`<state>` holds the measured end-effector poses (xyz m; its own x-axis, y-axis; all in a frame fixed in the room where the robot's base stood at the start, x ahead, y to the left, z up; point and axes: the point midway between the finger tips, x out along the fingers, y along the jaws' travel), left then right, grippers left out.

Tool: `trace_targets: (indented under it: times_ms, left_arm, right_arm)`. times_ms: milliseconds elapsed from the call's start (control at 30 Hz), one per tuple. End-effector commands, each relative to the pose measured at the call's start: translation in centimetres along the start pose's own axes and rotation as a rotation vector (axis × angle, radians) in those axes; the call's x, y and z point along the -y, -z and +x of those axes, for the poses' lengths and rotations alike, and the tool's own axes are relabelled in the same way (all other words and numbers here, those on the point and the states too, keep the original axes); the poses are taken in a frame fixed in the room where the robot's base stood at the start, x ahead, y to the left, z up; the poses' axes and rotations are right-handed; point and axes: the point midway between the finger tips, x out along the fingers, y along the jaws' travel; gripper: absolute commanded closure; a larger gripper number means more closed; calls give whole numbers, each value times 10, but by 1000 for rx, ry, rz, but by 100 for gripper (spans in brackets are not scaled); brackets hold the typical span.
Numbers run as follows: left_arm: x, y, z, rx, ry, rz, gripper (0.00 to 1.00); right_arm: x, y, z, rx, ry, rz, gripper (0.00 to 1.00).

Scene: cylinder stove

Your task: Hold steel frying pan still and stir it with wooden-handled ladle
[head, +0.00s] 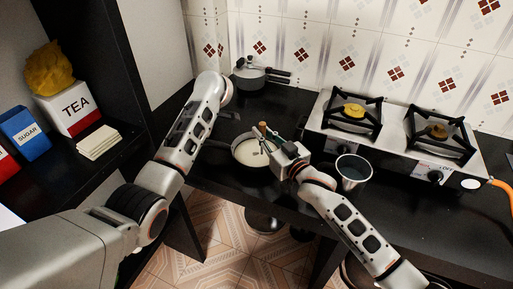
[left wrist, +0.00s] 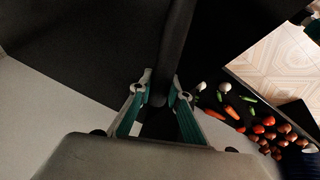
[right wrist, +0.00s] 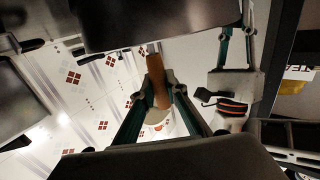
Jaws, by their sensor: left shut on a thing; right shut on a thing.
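The steel frying pan (head: 238,153) sits on the dark counter near its front edge, with pale contents inside and its dark handle pointing left. In the left wrist view, my left gripper (left wrist: 160,92) is shut on a dark bar, the pan handle (left wrist: 178,40). In the head view that grip is hard to make out. My right gripper (head: 284,147) is at the pan's right side, above it. It is shut on the wooden handle of the ladle (head: 262,129), which also shows between the fingers in the right wrist view (right wrist: 157,78). The ladle's bowl cannot be made out.
A metal cup (head: 353,173) stands right of my right gripper, close to its arm. A gas stove (head: 398,130) stands behind it. A lidded grey pot (head: 250,78) is at the back wall. Tea and sugar boxes (head: 70,112) stand on the left shelf. Vegetables (left wrist: 265,128) lie at lower right in the left wrist view.

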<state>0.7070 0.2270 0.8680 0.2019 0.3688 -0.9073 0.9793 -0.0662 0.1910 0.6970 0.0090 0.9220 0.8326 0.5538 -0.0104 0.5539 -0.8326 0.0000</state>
Motion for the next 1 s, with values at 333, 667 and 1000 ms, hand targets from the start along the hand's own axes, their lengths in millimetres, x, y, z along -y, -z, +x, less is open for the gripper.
trace_targets:
  times_ms: [333, 667, 1000]
  left_arm:
    - [0, 1, 0, -1, -1, -1, 100]
    - [0, 1, 0, -1, -1, -1, 100]
    - [0, 1, 0, -1, -1, -1, 100]
  right_arm:
    - [6, 0, 8, -1, 0, -1, 100]
    - [5, 8, 8, -2, 0, -1, 100]
    - [6, 35, 8, -2, 0, -2, 100]
